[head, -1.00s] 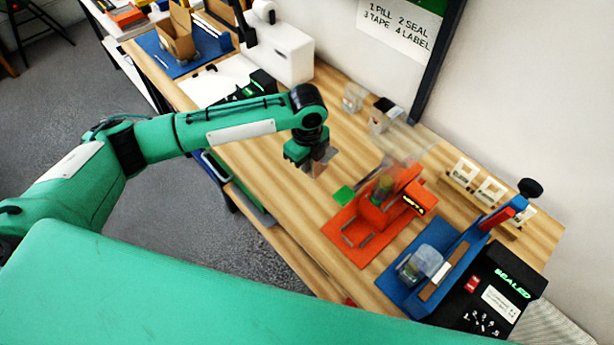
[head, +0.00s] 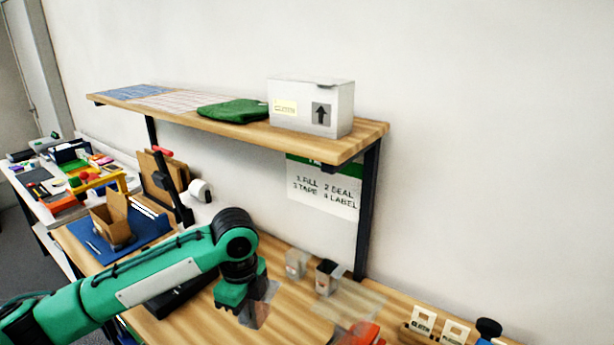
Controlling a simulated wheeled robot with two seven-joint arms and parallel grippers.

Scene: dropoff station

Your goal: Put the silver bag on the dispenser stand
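My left gripper (head: 246,298) hangs over the wooden worktop in the lower middle of the head view, pointing down. Grey, shiny flat surfaces show just below its green body. I cannot tell if they are its fingers or a silver bag between them. No other silver bag shows clearly. An orange stand (head: 366,334) is cut by the bottom edge, right of the gripper, with a clear, see-through part above it. It may be the dispenser stand. My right gripper is out of view.
A wall shelf (head: 225,128) above the worktop holds a white box (head: 312,106) and a folded green cloth (head: 233,110). Two small containers (head: 297,263) stand behind the gripper. An open cardboard box (head: 111,225) is at left. Labelled cards (head: 423,322) stand at lower right.

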